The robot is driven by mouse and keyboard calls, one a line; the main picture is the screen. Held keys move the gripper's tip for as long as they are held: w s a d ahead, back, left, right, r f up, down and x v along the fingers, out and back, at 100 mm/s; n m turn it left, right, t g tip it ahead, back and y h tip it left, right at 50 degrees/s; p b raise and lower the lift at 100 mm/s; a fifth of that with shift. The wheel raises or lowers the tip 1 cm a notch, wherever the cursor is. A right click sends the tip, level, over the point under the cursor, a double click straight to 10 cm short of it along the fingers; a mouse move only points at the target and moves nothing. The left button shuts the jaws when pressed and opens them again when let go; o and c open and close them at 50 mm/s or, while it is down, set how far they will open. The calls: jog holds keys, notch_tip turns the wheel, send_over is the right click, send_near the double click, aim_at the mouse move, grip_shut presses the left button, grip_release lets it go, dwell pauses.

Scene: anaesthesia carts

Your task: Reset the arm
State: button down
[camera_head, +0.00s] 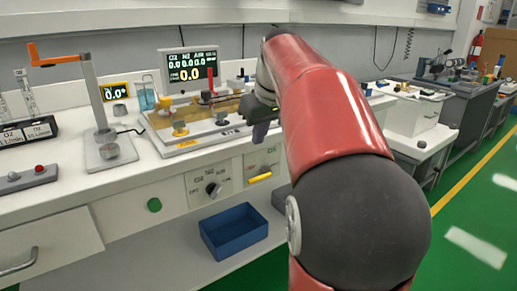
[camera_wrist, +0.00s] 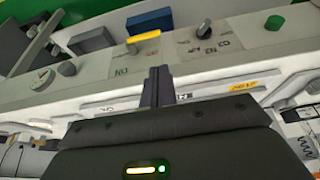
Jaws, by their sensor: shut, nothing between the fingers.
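My red and dark grey arm reaches from the lower right toward the long white bench in the head view. My gripper (camera_head: 258,122) hangs in front of the bench's front edge, right of the yellow-brown board, and part of it is hidden by the arm. In the wrist view my gripper (camera_wrist: 159,72) has its two dark fingers together, with nothing between them. The fingers point toward the grey front panel with knobs.
The bench holds a board (camera_head: 205,122) with several knobs, a monitor (camera_head: 190,70) and a stand with an orange lever (camera_head: 55,61). A blue bin (camera_head: 234,232) sits on the lower shelf. Green floor (camera_head: 470,205) lies open at the right.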

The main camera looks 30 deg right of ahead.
jog(key=s+a+f, duration=0.4)
jog(key=s+a, duration=0.5)
jog(key=a, duration=0.1)
jog(key=s+a+f, duration=0.3)
jog(key=s+f, duration=0.3)
jog(key=s+a+f+t, duration=0.1)
jog(key=s+a+f, duration=0.2)
jog(key=s+f, duration=0.3)
jog(key=shift+f+m, duration=0.4)
jog(key=shift+f, duration=0.05)
jog(key=c, duration=2.2)
grip_release()
